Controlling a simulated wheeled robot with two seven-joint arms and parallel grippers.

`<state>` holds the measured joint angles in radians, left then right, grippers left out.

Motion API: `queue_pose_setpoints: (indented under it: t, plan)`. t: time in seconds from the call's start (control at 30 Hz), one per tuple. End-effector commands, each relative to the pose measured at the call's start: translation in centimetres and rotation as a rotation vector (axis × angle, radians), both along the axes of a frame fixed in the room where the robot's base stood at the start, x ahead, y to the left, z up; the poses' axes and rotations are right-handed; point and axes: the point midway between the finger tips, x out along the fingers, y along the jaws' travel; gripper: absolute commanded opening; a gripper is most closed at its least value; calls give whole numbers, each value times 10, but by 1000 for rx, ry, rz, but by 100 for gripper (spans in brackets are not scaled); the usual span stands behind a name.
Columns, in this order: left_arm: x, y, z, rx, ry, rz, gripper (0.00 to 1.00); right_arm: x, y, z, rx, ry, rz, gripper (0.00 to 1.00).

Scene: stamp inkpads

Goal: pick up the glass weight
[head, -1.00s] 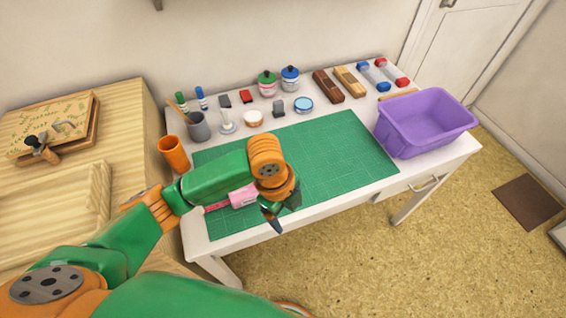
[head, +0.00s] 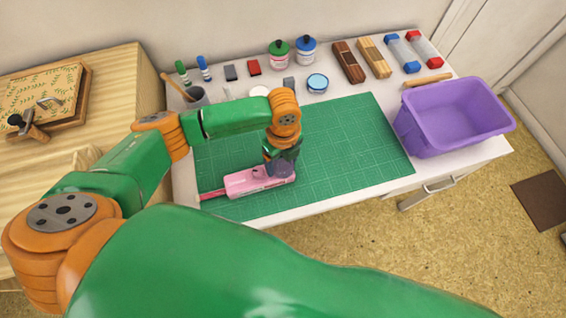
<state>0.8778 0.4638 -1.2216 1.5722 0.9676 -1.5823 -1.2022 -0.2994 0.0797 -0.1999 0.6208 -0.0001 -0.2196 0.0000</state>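A round blue-topped piece (head: 318,83) with a pale rim sits behind the mat. My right gripper is not in view.
The green cutting mat (head: 350,140) is clear on its right side. A purple bin (head: 455,117) stands at the table's right. My arm covers the front.

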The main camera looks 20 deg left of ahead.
Motion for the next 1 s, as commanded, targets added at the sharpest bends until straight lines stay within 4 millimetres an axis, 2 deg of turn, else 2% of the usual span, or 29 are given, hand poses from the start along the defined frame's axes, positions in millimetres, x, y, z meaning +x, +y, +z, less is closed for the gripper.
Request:
queue_pose_setpoints:
  t: [0.03, 0.2, 0.27, 0.53, 0.7, 0.93, 1.0]
  plan:
    - [0, 0, 0, -1, -1, 0, 60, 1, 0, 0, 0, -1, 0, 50]
    - [0, 0, 0, -1, -1, 0, 15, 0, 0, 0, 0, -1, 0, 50]
    - [0, 0, 1, -1, -1, 1, 0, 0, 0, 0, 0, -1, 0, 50]
    - [1, 0, 5, -1, -3, 1, 0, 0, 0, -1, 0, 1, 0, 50]
    - [2, -1, 31, -4, -6, -1, 0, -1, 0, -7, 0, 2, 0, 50]
    - [-50, -9, 97, -4, -7, -6, 0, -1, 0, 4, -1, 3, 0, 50]
    - [-74, -13, 104, -3, -4, -8, 0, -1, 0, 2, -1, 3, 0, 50]
